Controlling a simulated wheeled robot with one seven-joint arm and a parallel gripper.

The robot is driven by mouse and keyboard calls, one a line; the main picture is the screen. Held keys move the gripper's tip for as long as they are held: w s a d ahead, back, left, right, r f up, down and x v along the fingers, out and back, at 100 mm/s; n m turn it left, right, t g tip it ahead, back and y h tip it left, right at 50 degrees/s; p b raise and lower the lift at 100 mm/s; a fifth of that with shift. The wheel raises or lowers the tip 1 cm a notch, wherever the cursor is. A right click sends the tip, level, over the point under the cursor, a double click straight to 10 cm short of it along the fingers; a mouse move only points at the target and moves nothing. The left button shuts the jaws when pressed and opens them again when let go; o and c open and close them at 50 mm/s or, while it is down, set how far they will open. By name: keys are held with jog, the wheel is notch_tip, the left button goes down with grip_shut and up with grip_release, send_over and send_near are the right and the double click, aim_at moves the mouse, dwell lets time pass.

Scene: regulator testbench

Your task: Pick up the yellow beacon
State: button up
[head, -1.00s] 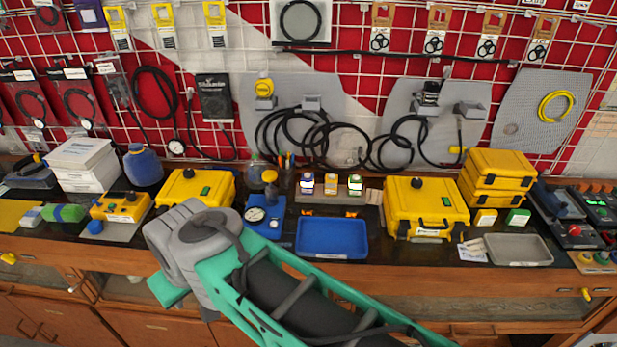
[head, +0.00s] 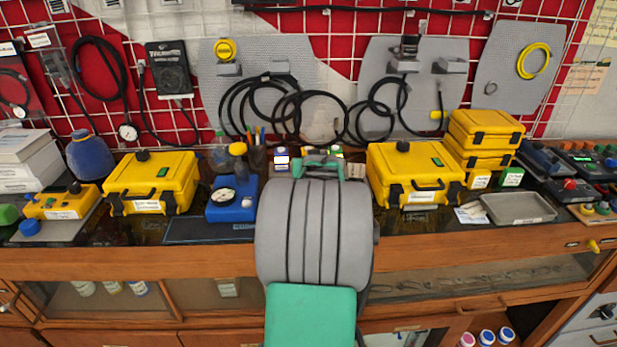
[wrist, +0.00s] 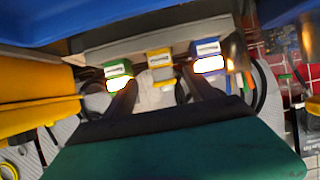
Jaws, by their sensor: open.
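The yellow beacon (wrist: 158,56) shows in the wrist view, which is upside down, as the middle one of three small beacons in a row. The green beacon (wrist: 118,72) is to its left and the blue beacon (wrist: 208,52) to its right; both have bright white fronts. My gripper (wrist: 160,82) is open, its two dark fingers pointing toward the row with the yellow beacon between their directions. I cannot tell whether they touch anything. In the head view my arm hides the yellow beacon and the fingers; the blue beacon (head: 282,159) shows just left of the arm.
A blue gauge box (head: 232,202) stands left of my arm. A yellow case (head: 150,187) stands farther left, and another yellow case (head: 415,180) stands close on the right. A grey tray (head: 518,208) lies at the right. Cables hang on the wall behind.

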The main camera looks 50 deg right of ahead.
jog(key=x, duration=0.2)
jog(key=p+x, duration=0.1)
jog(key=x, duration=0.4)
jog(key=shift+w+d+r, duration=0.15)
jog(key=shift+w+d, duration=0.05)
jog(key=shift+w, duration=0.2)
grip_shut()
